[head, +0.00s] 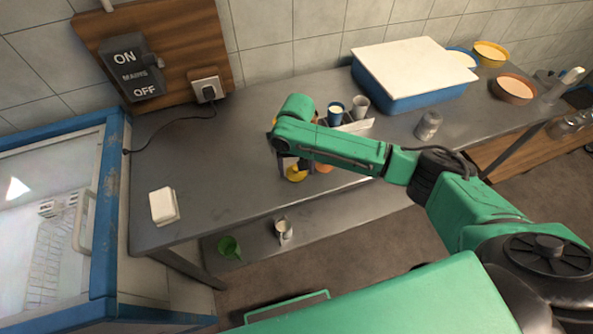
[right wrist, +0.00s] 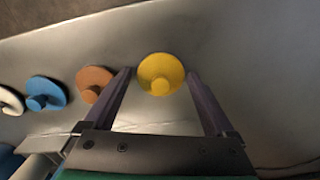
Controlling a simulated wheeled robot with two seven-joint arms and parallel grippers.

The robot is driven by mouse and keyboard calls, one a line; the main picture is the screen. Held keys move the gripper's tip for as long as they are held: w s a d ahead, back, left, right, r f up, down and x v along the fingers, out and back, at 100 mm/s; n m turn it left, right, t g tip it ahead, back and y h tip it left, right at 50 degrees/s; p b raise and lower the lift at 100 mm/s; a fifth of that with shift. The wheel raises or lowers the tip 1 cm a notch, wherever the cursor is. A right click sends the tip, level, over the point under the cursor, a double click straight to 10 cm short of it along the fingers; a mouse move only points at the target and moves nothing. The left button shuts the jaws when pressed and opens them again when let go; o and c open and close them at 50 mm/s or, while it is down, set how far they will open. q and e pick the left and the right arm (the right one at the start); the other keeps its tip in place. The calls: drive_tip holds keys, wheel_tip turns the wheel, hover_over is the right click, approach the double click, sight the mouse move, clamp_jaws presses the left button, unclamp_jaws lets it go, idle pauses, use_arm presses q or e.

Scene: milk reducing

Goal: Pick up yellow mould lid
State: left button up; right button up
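The yellow mould lid (right wrist: 160,74) is a round disc with a round knob, resting on the metal table. In the right wrist view it sits between and just beyond the tips of my right gripper (right wrist: 158,82), which is open and empty. In the head view the yellow lid (head: 296,174) shows below my right gripper (head: 288,163), partly covered by my green arm. An orange lid (right wrist: 95,84) lies close by, beside the left finger. A blue lid (right wrist: 46,93) and a cream lid (right wrist: 10,101) lie farther left. My left gripper is not in view.
Cups (head: 335,113) stand in a light holder behind my right arm, with a metal can (head: 428,125) to the right. A blue tub with a white board (head: 412,68) is at the back. A white box (head: 163,206) sits at the left. The table's middle left is clear.

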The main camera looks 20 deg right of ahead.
drive_tip(key=c, duration=0.9)
